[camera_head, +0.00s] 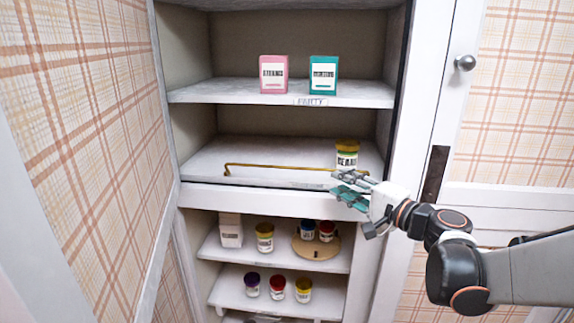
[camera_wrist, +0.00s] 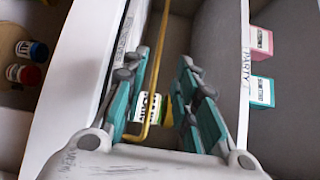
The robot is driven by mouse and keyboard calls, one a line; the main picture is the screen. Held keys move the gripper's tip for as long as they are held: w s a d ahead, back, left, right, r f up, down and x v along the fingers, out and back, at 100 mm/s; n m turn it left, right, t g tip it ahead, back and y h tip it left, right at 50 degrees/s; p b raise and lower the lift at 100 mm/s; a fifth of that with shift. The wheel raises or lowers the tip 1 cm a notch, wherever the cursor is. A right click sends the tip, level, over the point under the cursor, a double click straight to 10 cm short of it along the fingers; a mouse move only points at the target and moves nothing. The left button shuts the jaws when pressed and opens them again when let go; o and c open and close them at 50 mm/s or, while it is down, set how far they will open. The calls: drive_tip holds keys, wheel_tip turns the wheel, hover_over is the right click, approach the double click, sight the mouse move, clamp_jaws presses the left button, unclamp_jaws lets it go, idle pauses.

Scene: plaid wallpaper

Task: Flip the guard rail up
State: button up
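The guard rail (camera_head: 275,166) is a thin brass bar running low along the front of the middle shelf in the head view. My gripper (camera_head: 339,184) is at the shelf's front edge, by the right part of the rail. In the wrist view my gripper (camera_wrist: 163,60) is open, with teal fingers on both sides. The guard rail (camera_wrist: 154,75) passes between them in the picture, closer to the left finger. I cannot tell whether either finger touches it.
A yellow-lidded can (camera_head: 347,155) stands on the middle shelf just behind my gripper. Pink (camera_head: 273,74) and teal (camera_head: 323,75) boxes stand on the shelf above. Several jars and a round wooden board (camera_head: 316,247) are below. The middle shelf's left part is clear.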

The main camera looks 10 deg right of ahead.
sight(312, 169)
drive_tip(key=x, duration=1.1)
drive_tip(key=shift+w+a, duration=0.2)
drive_tip(key=shift+w, duration=0.1)
clamp_jaws()
